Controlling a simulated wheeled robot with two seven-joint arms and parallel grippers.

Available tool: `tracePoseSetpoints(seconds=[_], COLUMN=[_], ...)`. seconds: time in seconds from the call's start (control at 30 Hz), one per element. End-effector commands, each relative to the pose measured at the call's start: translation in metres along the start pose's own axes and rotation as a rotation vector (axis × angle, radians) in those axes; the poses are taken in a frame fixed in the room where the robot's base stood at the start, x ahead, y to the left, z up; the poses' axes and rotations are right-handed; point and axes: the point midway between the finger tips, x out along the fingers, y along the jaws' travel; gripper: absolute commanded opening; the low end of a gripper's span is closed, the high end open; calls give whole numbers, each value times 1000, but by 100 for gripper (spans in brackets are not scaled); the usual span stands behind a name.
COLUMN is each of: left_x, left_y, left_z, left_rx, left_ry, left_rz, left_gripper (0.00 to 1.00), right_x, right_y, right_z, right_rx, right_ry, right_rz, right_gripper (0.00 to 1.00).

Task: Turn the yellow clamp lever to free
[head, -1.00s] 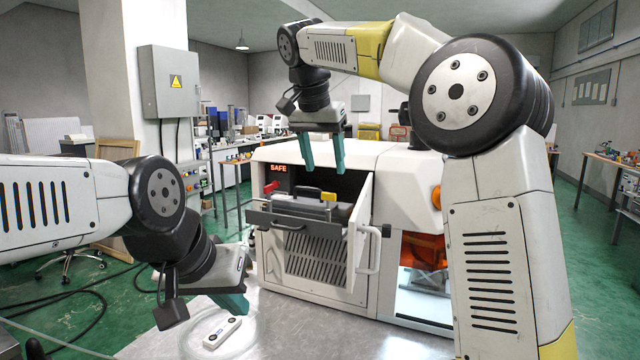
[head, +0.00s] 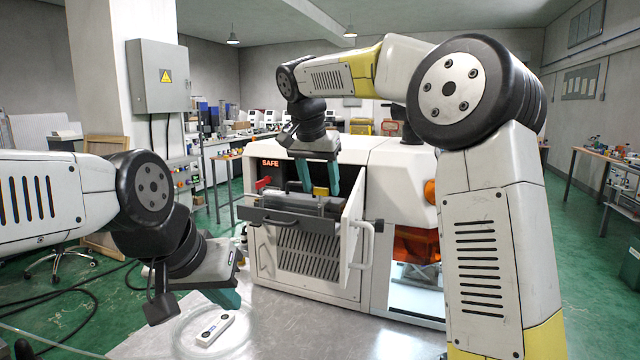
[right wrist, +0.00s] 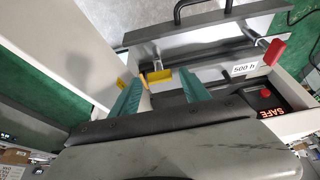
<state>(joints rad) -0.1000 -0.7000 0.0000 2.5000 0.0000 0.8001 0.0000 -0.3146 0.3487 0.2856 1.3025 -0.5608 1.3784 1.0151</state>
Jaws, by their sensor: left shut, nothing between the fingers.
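The yellow clamp lever (head: 321,190) sits on the grey pulled-out drawer unit in the white machine's opening. In the right wrist view a yellow bar (right wrist: 158,76) shows near the fingertips, with another yellow piece beside it. My right gripper (head: 319,184) is open, pointing down, its teal fingers around the lever's area; whether they touch it I cannot tell. In the right wrist view the two fingers (right wrist: 163,86) stand apart with the yellow bar just beyond them. My left gripper (head: 229,297) is shut and empty at the lower left, over the table, away from the machine.
The machine's white door (head: 355,225) stands open at the right of the drawer (head: 300,222). A red lever (head: 263,183) sits left of it, below a lit SAFE sign (head: 270,162). A small white device (head: 215,329) lies on the table (head: 290,325) beneath my left gripper.

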Motion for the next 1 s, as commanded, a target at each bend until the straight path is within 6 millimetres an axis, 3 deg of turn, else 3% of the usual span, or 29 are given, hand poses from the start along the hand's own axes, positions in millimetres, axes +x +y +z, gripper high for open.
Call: tracePoseSetpoints(seconds=[0.03, 0.27, 0.67, 1.0], left_x=[0, 0, 0, 0], left_y=[0, 0, 0, 0], left_z=[0, 0, 0, 0], left_rx=[0, 0, 0, 0], left_ry=[0, 0, 0, 0], left_rz=[0, 0, 0, 0], left_gripper=[0, 0, 0, 0], right_x=[0, 0, -1, 0], right_y=[0, 0, 1, 3], right_z=[0, 0, 0, 0], right_rx=[0, 0, -66, -309], right_ry=[0, 0, 0, 0], right_rz=[0, 0, -28, -129], right_gripper=[43, 0, 0, 0])
